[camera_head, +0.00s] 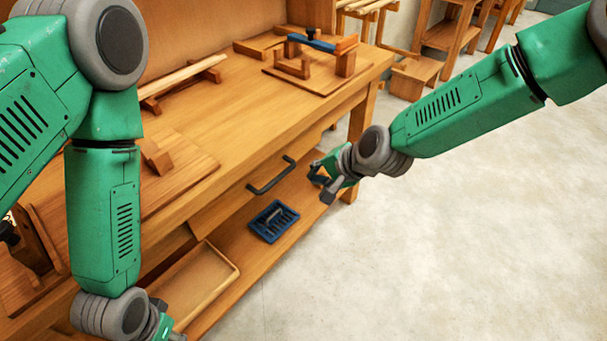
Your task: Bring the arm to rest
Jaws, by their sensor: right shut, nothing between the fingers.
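My right arm comes in from the upper right, and its green and grey gripper (322,183) is shut and empty. It hangs in front of the workbench's right end, near the dark drawer handle (271,175). My left arm comes in from the upper left and hangs down. Only the near part of my left gripper (164,328) shows at the bottom edge. Its fingertips are cut off by the frame.
The wooden workbench (225,115) carries a wooden fixture with a blue bar (311,40). On the lower shelf lie a blue tray (273,221) and a shallow wooden tray (203,283). Wooden stools (452,35) stand behind. The floor (450,250) at right is clear.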

